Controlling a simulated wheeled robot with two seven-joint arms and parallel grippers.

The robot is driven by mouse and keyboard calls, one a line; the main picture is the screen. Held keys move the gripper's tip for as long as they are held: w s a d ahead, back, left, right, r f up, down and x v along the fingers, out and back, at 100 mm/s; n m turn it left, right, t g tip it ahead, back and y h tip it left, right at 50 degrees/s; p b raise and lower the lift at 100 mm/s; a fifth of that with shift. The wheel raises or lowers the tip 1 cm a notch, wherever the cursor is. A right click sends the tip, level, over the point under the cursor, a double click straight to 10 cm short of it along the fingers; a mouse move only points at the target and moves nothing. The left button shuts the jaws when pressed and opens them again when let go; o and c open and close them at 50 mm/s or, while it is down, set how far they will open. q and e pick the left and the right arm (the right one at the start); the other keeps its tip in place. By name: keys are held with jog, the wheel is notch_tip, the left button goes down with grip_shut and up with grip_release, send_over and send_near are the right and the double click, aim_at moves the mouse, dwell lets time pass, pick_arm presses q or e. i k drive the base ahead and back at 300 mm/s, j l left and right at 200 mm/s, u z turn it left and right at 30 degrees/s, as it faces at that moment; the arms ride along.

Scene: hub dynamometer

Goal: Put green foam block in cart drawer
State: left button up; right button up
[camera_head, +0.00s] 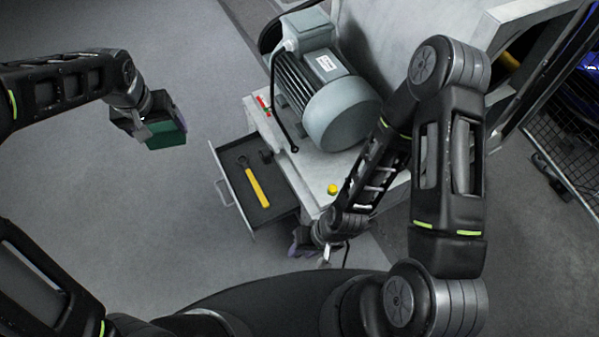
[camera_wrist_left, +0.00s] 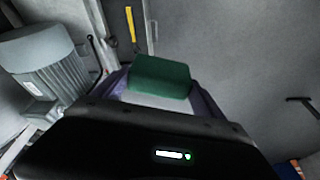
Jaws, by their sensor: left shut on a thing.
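The green foam block (camera_head: 166,134) is in my left gripper (camera_head: 146,124), held in the air over the floor, left of the cart. In the left wrist view the green foam block (camera_wrist_left: 160,76) sits between the purple-edged fingers of my left gripper (camera_wrist_left: 158,88). The cart drawer (camera_head: 232,197) is pulled open on the cart's left side and holds a yellow-handled tool (camera_head: 254,184) and a small dark item. My right gripper (camera_head: 318,246) is low at the cart's near corner, right of the drawer; its fingers are partly hidden and their opening is unclear.
A grey motor (camera_head: 326,88) stands on the cart top (camera_head: 318,168), with a yellow knob (camera_head: 332,189) and a black cable near it. A mesh fence (camera_head: 570,130) stands at the right. Floor between the block and drawer looks clear.

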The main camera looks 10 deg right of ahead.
aim_at(268, 189)
jog(key=j+z, duration=0.15)
jog(key=z, duration=0.3)
jog(key=i+j+z, duration=0.1)
jog(key=z, duration=0.4)
jog(key=j+z, duration=0.3)
jog(key=z, duration=0.15)
jog(key=j+z, duration=0.2)
jog(key=z, duration=0.3)
jog(key=k+j+z, duration=0.1)
jog(key=z, duration=0.35)
jog(key=k+j+z, duration=0.4)
jog(key=j, duration=0.2)
jog(key=k+j+z, duration=0.35)
jog(key=k+j, duration=0.3)
jog(key=j, duration=0.1)
